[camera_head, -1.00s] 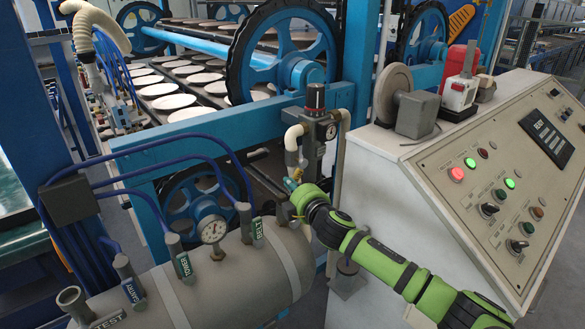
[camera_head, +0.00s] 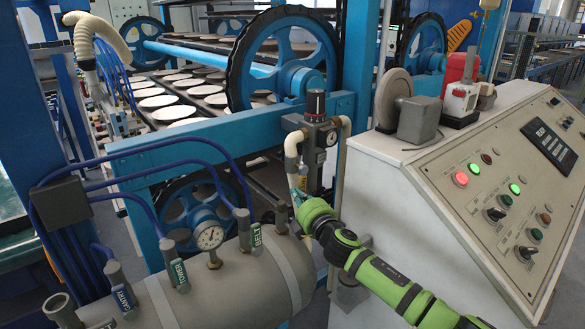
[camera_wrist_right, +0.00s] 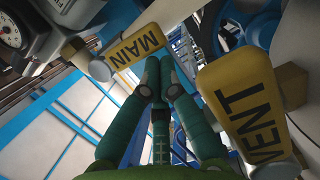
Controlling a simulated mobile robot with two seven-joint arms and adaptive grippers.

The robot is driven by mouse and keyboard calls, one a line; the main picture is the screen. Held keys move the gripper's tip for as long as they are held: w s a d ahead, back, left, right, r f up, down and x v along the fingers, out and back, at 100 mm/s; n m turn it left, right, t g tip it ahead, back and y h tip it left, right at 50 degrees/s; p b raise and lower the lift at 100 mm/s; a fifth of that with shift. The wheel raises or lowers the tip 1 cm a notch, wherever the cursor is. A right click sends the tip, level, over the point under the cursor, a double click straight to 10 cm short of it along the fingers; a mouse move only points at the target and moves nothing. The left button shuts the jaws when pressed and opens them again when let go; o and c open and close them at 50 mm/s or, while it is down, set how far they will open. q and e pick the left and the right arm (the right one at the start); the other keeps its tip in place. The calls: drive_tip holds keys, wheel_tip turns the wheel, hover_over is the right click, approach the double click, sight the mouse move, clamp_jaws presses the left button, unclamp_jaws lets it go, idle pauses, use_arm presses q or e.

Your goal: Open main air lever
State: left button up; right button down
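The main air lever has a yellow tag reading MAIN (camera_wrist_right: 138,48), at the upper middle of the right wrist view. A second yellow tag (camera_wrist_right: 245,108) on the right, with ENT readable, is closer to the camera. My right gripper (camera_wrist_right: 160,72) has its green fingers together at the tips, just below the MAIN tag's edge. I see nothing between the fingertips; I cannot tell whether they touch the tag. In the head view my right gripper (camera_head: 297,198) is by the white pipe below the regulator, and the MAIN lever is hidden or too small there. My left gripper is not in view.
A grey tank (camera_head: 205,285) with labelled valves and a gauge (camera_head: 209,237) lies left of my right gripper. The regulator (camera_head: 317,125) stands above it. The white control console (camera_head: 400,225) is close on the right, and a blue frame (camera_head: 225,125) is behind.

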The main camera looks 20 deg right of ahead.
idle(0.4)
drive_tip(key=s+d, duration=0.1)
drive_tip(key=s, duration=1.1)
drive_tip(key=shift+d+r, duration=0.15)
